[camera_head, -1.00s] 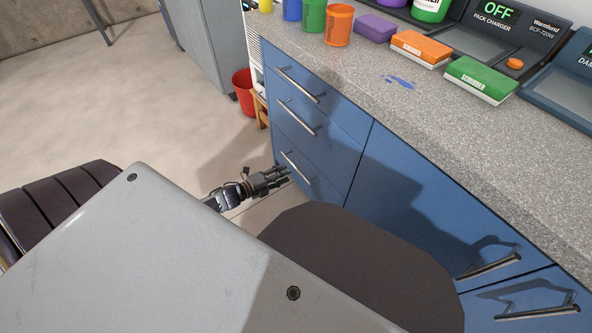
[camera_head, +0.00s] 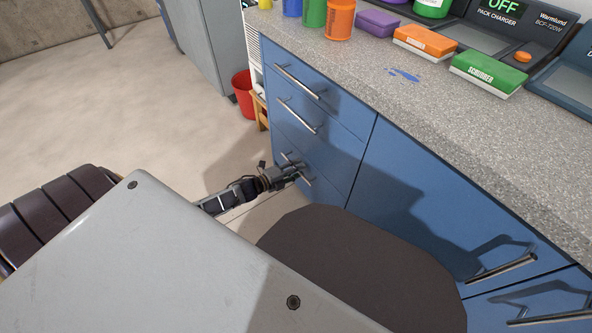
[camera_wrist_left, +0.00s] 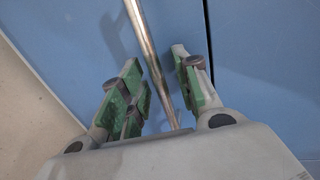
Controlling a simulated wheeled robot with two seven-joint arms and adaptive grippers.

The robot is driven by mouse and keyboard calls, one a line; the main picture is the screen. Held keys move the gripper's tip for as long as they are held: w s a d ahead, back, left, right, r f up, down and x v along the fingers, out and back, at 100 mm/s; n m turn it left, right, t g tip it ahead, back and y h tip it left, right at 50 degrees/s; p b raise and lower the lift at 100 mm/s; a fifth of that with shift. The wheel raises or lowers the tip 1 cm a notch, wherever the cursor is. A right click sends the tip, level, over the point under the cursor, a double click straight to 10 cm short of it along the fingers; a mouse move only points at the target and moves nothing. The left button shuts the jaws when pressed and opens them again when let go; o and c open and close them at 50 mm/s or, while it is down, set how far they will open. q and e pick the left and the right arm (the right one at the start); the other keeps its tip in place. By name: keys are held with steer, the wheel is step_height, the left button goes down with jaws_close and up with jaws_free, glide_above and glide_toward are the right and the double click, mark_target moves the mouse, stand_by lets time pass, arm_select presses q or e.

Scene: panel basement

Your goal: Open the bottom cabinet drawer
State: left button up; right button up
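The blue cabinet has a stack of three drawers with metal bar handles, all flush with the front. The bottom drawer (camera_head: 322,193) is partly hidden behind my left gripper (camera_head: 296,170), which is at its handle. In the left wrist view the bar handle (camera_wrist_left: 152,60) runs between the green-padded fingers of my left gripper (camera_wrist_left: 160,88). The fingers are open, with a visible gap between the bar and the right finger. My right gripper is not in view.
A red bucket (camera_head: 243,93) and a small wooden stool (camera_head: 260,110) stand beyond the cabinet. A dark seat-like shape (camera_head: 360,270) is close in front of the cabinet. The speckled countertop (camera_head: 420,110) holds cups, scrubbers and chargers. Floor is clear at left.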

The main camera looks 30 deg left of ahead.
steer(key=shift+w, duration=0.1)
arm_select(q)
jaws_close()
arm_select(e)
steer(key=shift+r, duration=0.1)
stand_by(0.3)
arm_select(q)
steer(key=shift+s, duration=0.1)
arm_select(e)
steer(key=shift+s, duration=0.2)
